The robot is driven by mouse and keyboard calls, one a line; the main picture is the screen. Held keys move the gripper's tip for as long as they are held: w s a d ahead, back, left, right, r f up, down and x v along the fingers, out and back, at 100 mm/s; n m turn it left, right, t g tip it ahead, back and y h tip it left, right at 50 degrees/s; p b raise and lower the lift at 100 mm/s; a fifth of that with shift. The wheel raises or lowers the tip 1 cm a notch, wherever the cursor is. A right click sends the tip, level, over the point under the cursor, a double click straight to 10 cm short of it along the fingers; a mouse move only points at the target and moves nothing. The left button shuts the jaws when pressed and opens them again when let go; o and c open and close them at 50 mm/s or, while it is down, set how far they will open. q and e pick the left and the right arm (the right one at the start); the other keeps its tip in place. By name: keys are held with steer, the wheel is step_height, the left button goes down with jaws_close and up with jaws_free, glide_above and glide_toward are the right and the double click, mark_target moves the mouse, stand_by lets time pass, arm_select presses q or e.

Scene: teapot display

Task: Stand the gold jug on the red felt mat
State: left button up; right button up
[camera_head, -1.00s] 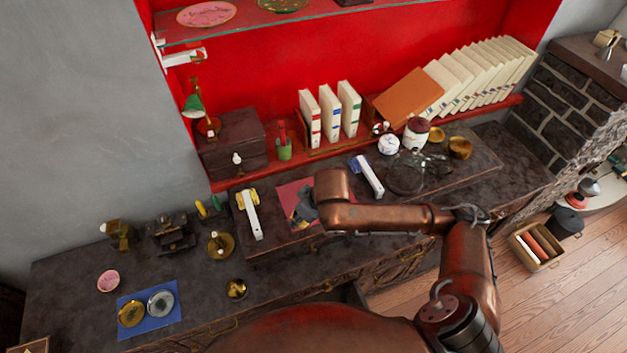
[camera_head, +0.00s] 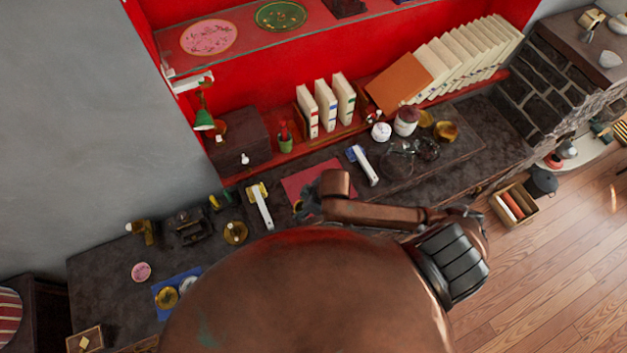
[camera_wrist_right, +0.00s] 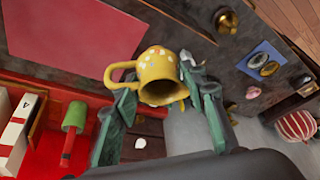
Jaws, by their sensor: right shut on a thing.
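The gold jug (camera_wrist_right: 160,76), yellow-gold with pale spots and a loop handle, sits between the green-grey fingers of my right gripper (camera_wrist_right: 157,90) in the right wrist view. The gripper is shut on it. In the head view my right gripper (camera_head: 309,203) is at the near left part of the red felt mat (camera_head: 306,180), with my arm hiding the jug. The mat also shows in the right wrist view (camera_wrist_right: 70,30), beyond the jug; I cannot tell whether they touch. My left gripper is not in view.
Glassware (camera_head: 398,157) and brass cups (camera_head: 445,131) are farther right. A dark box (camera_head: 240,140) and upright books (camera_head: 325,105) stand behind. A blue mat (camera_head: 172,292) lies front left.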

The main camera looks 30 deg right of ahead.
steer(key=w+d+f, duration=0.2)
steer(key=w+f, duration=0.1)
steer(key=w+d+f+p, duration=0.1)
steer(key=w+d+f, duration=0.1)
steer(key=w+f, duration=0.1)
steer(key=w+d+f+p, duration=0.1)
steer(key=w+d+f, duration=0.1)
steer(key=w, duration=0.3)
steer(key=shift+w+d+f, duration=0.15)
steer(key=shift+d+f, duration=0.15)
steer(key=shift+f, duration=0.35)
steer(key=shift+w+d+f+p, duration=0.15)
steer(key=shift+f+p, duration=0.25)
steer(key=shift+f, duration=1.3)
steer(key=shift+f, duration=0.15)
steer(key=o, duration=1.2)
